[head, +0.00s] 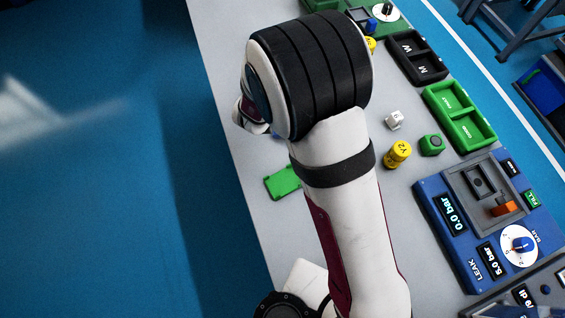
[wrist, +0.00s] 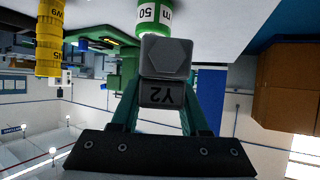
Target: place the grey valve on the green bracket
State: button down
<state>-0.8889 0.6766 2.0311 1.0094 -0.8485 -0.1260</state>
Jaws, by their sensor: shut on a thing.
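In the head view my arm hides the gripper and the valve. A flat green piece (head: 283,181), apparently the green bracket, lies on the grey table left of my arm, partly hidden by it. A green structure (wrist: 115,62) also shows in the wrist view; I cannot tell its identity.
Right of my arm are a yellow cylinder (head: 397,154), a white cube (head: 393,120) and a green block (head: 432,145). Further right stand a black tray (head: 415,57), a green tray (head: 460,115) and a blue test panel (head: 465,235). The table's left strip (head: 222,70) is bare.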

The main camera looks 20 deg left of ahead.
jog(key=s+d+m+h, duration=0.8)
jog(key=s+d, duration=0.5)
jog(key=s, duration=0.3)
send_over(284, 182)
jog(key=w, duration=0.3)
jog(key=shift+h, duration=0.3)
jog(key=f, duration=0.5)
jog(key=d+f, duration=0.1)
jog(key=f, duration=0.2)
jog(key=shift+s+f, duration=0.2)
jog(key=shift+s, duration=0.05)
jog(key=shift+f, duration=0.25)
jog(key=shift+f, duration=0.35)
jog(key=shift+c, duration=2)
grip_release()
